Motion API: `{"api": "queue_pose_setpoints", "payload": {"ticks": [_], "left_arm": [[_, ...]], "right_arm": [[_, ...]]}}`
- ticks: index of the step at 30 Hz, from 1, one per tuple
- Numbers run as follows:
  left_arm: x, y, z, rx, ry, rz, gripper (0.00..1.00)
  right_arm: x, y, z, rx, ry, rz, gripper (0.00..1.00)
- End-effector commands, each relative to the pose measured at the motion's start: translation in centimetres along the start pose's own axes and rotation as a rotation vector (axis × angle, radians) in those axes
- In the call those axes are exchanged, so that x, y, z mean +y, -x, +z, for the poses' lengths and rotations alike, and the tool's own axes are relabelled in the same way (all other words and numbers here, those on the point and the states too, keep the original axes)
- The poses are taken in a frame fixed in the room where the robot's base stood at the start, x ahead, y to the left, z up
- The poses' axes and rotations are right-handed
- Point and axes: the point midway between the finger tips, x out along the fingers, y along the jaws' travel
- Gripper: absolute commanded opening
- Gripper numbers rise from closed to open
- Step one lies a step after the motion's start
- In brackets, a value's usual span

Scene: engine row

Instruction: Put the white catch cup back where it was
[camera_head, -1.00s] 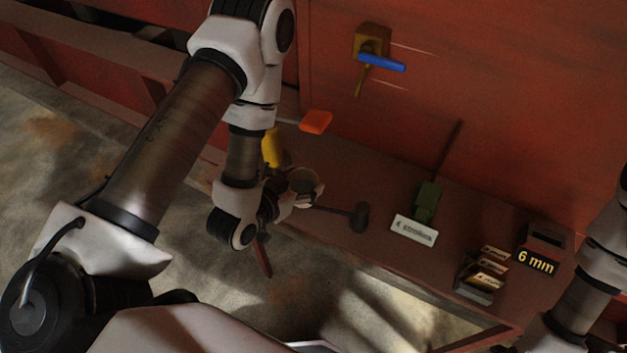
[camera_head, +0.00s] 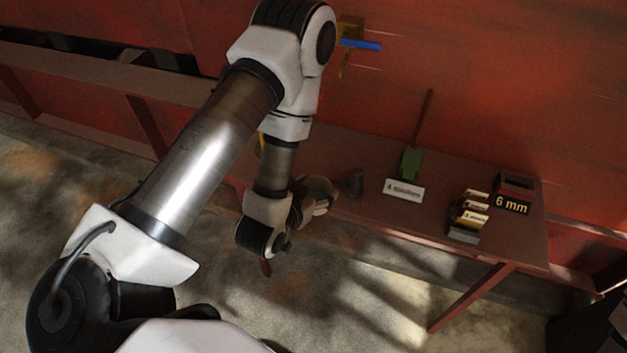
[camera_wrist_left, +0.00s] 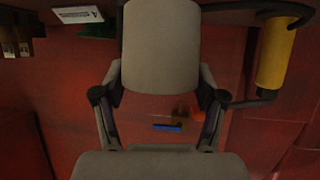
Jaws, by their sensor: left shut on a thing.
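My left gripper (camera_head: 312,203) is shut on the pale catch cup (camera_head: 320,187). In the head view the cup is partly hidden by the gripper, and it shows at the bench's front edge, left of a dark post. In the left wrist view the cup (camera_wrist_left: 160,45) is a smooth grey-white cylinder between the fingers (camera_wrist_left: 160,95). I cannot tell from these views whether it touches the bench. My right gripper is out of view.
The narrow bench (camera_head: 350,215) holds a dark post (camera_head: 355,182), a green tool (camera_head: 410,162), a white sign (camera_head: 404,190), small labelled blocks (camera_head: 470,215) and a 6 mm box (camera_head: 515,190). A yellow cylinder (camera_wrist_left: 275,52) and a blue-handled valve (camera_head: 360,44) are nearby.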

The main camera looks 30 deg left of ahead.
Motion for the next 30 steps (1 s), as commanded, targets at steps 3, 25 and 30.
{"api": "queue_pose_setpoints", "payload": {"ticks": [3, 25, 30], "left_arm": [[-1.9, -3.0, 0.4, 0.009, 0.006, -0.006, 0.31], [-6.0, -9.4, 0.6, -0.002, -0.004, 0.001, 0.31], [-6.0, -9.4, 0.5, -0.001, -0.002, 0.001, 0.31]], "right_arm": [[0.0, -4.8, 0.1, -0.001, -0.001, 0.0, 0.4], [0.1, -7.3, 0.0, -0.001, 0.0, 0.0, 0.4], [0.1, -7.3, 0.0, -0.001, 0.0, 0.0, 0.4]]}}
